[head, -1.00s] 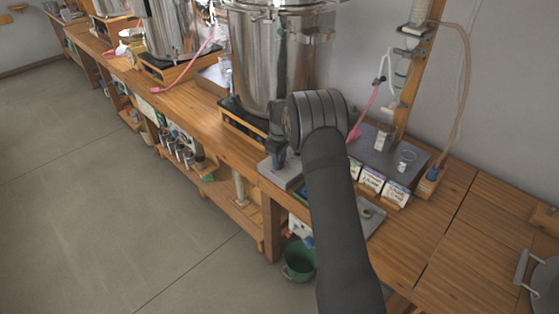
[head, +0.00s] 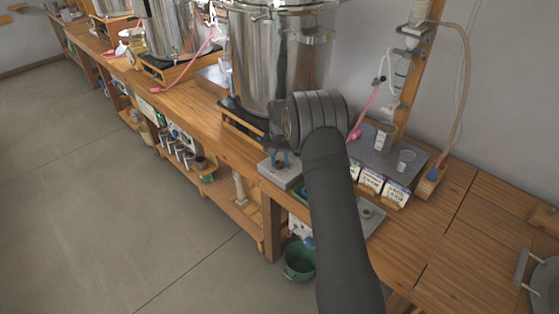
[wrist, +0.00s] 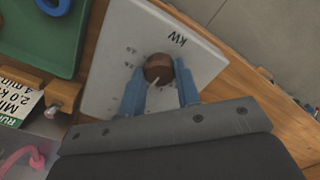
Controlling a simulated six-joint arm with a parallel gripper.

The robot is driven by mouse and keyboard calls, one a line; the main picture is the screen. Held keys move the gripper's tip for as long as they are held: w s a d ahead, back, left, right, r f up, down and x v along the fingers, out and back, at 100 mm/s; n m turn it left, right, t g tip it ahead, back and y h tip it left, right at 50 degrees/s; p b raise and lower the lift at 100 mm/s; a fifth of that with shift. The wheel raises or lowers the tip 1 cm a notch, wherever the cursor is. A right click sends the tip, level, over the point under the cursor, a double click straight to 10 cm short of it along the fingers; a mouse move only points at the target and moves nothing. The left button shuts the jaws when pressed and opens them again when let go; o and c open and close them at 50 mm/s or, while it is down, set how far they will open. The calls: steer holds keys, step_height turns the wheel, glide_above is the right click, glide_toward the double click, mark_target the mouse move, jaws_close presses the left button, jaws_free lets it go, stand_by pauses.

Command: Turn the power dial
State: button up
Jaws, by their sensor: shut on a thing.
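The power dial is a round brown knob (wrist: 158,69) with a pale pointer line, on a light grey plate (wrist: 112,52) marked "kW" and with small scale marks. My gripper (wrist: 160,82) is shut on the knob in the wrist view, with one blue finger on each side of it. In the head view the grey plate (head: 279,174) lies on the front of the bench, below the large steel pot (head: 275,60). There my arm hides most of the gripper, and I cannot make out the dial.
A green tray (wrist: 45,30) lies beside the plate in the wrist view. A green bucket (head: 299,260) stands on the floor below the bench.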

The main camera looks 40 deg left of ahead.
mark_target(280, 162)
steer(key=shift+m, duration=2.2)
steer(key=shift+w, duration=0.1)
steer(key=o, duration=1)
step_height(280, 162, up, 18)
steer(key=shift+f, duration=0.25)
